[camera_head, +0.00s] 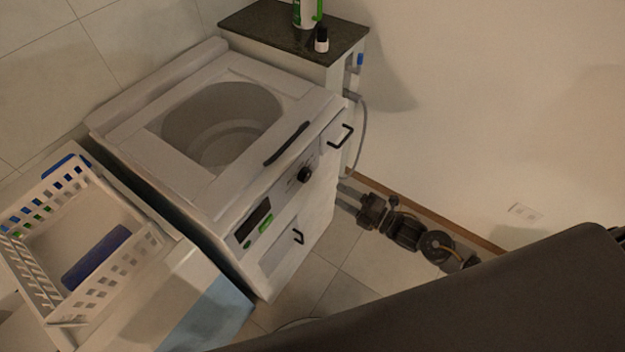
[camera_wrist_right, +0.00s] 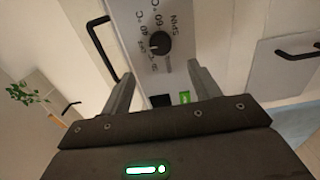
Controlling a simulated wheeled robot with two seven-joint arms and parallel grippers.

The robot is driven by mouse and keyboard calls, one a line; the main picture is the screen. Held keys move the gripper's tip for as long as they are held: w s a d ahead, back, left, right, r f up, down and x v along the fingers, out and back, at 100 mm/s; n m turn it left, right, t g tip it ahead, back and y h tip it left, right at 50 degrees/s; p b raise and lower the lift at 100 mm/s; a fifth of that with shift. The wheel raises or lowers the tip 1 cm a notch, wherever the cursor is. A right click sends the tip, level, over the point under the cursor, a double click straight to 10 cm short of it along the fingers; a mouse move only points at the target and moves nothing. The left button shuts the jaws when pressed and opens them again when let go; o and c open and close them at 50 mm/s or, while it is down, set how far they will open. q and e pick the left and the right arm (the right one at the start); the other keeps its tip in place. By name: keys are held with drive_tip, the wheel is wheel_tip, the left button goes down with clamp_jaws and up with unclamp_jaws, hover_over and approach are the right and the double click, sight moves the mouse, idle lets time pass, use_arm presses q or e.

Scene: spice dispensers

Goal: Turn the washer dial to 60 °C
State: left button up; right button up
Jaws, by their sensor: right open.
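The white washer (camera_head: 180,165) stands left of centre in the head view, its round drum opening facing up. Its black dial (camera_head: 304,174) is on the front panel, right of a dark display (camera_head: 252,222). In the right wrist view the dial (camera_wrist_right: 158,45) shows close up, with printed labels including 60, 40 and SPIN around it. I cannot tell which label it points to. My right gripper (camera_wrist_right: 161,70) is open and empty, its fingers apart on either side below the dial, not visibly touching it. My left gripper is not in view.
A white basket (camera_head: 150,238) with a blue item stands left of the washer. A dark-topped cabinet (camera_head: 270,30) with bottles is behind. Black handles (camera_head: 341,136) stick out from the front. Dark pump-like parts (camera_head: 403,230) lie on the floor by the wall.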

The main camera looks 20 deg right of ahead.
sight(308, 177)
drive_tip(key=p+x, duration=0.2)
drive_tip(key=x, duration=0.8)
drive_tip(key=shift+w+a, duration=0.25)
drive_tip(key=shift+w, duration=0.05)
drive_tip(key=c, duration=1)
drive_tip(key=shift+m, duration=0.3)
